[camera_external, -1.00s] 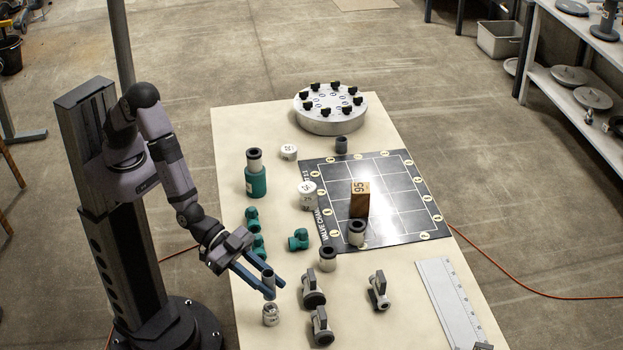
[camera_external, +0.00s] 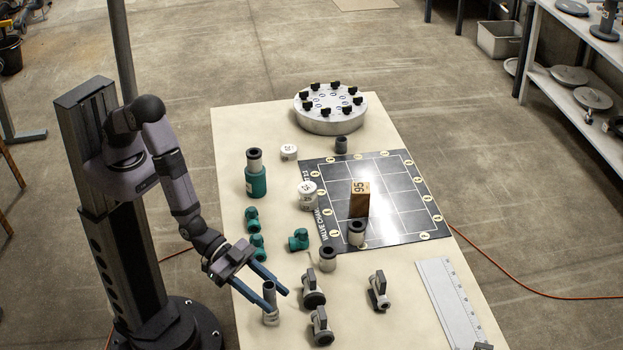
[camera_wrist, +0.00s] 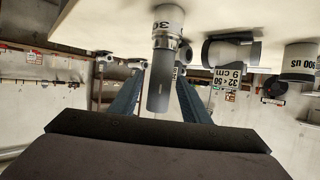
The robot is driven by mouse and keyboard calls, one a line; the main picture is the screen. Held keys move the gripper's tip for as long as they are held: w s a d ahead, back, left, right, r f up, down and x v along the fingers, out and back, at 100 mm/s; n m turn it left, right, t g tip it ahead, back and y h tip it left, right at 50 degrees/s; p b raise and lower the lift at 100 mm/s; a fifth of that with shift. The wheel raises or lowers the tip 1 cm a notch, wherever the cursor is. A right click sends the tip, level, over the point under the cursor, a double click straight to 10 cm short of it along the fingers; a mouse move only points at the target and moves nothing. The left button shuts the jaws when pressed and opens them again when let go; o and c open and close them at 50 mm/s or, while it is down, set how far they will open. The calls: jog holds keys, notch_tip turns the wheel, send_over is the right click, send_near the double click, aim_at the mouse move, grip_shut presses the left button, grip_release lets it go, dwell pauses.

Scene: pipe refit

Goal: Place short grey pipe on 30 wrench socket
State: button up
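The short grey pipe (camera_external: 269,293) stands upright on the small pale socket (camera_external: 271,318) near the table's front left. The wrist view is upside down; there the pipe (camera_wrist: 160,88) meets the silver socket (camera_wrist: 167,28), whose label is partly readable as starting with 3. My gripper (camera_external: 279,301) is open, with one blue finger on each side of the pipe. The fingers (camera_wrist: 160,82) appear spread clear of the pipe in the wrist view. How deep the pipe sits in the socket cannot be told.
Grey valves (camera_external: 313,289) stand just right of the gripper. Green fittings (camera_external: 257,247) lie behind it. A black grid board (camera_external: 400,205) carries a wooden block (camera_external: 360,198). A white ruler plate (camera_external: 448,302) lies at the right.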

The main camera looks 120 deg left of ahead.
jog(key=shift+r, duration=0.1)
jog(key=shift+r, duration=0.15)
jog(key=b+v, duration=0.1)
jog(key=v, duration=1.1)
jog(key=shift+b, duration=0.4)
jog(key=s+a+f+g, duration=0.1)
jog(key=s+a+g, duration=0.2)
jog(key=s, duration=0.6)
jog(key=s+a+f+g, duration=0.1)
jog(key=s+a+g, duration=0.3)
jog(key=s, duration=0.6)
jog(key=s+a+f+g, duration=0.2)
jog(key=s+a+g, duration=0.2)
jog(key=s, duration=0.6)
jog(key=g, duration=0.2)
jog(key=shift+a+g, duration=0.15)
jog(key=shift+g, duration=0.15)
jog(key=shift+w+r, duration=0.1)
